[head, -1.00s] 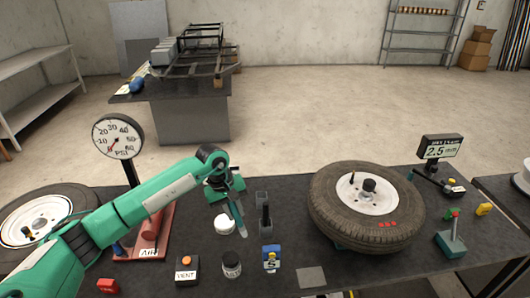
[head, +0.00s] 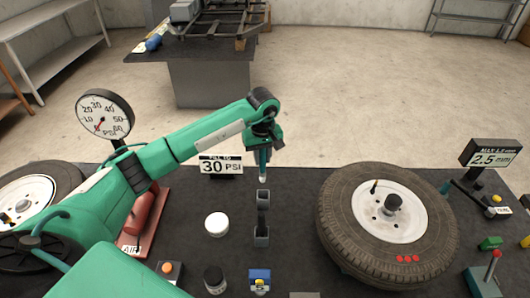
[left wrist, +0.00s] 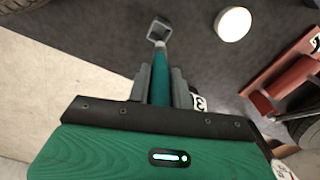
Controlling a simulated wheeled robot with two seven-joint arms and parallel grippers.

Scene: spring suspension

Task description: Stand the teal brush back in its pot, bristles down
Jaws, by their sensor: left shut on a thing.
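My left gripper (head: 264,146) is shut on the teal brush (head: 263,160) and holds it nearly upright, pale tip down. The brush also shows between the fingers in the left wrist view (left wrist: 160,82). A dark grey square holder (head: 261,238) stands on the table below; I take it for the pot. In the head view the brush tip is just above the holder's far end, apparently outside it. In the left wrist view the tip lines up with the near rim of the square opening (left wrist: 158,30); the exact gap is hard to judge. My right gripper is not in view.
A white round tub (head: 216,224) is left of the holder, with a black labelled jar (head: 214,279) nearer. A blue-and-yellow box (head: 260,281) lies in front. A wheel (head: 338,222) fills the right. A 30 PSI sign (head: 221,167) stands behind.

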